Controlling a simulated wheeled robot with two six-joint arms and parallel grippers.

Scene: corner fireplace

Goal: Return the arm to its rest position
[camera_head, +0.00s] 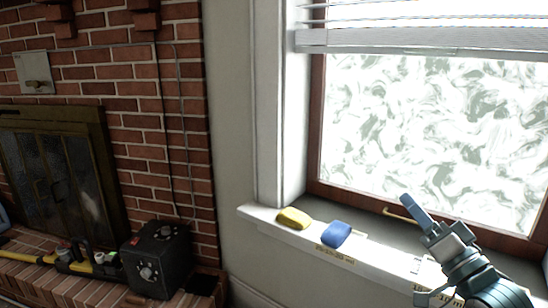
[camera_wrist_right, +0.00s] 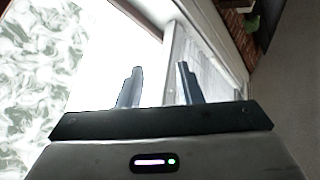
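My right gripper (camera_head: 408,204) is raised in front of the window, above the right part of the sill, at the lower right of the head view. In the right wrist view its two fingers (camera_wrist_right: 160,85) stand apart with nothing between them, so it is open and empty. My left gripper is not in view.
A yellow block (camera_head: 293,218) and a blue block (camera_head: 336,234) rest on the white window sill (camera_head: 262,214), left of my right arm. A dark box with knobs (camera_head: 156,262) stands on the brick hearth at the left. The fireplace (camera_head: 60,175) is behind it.

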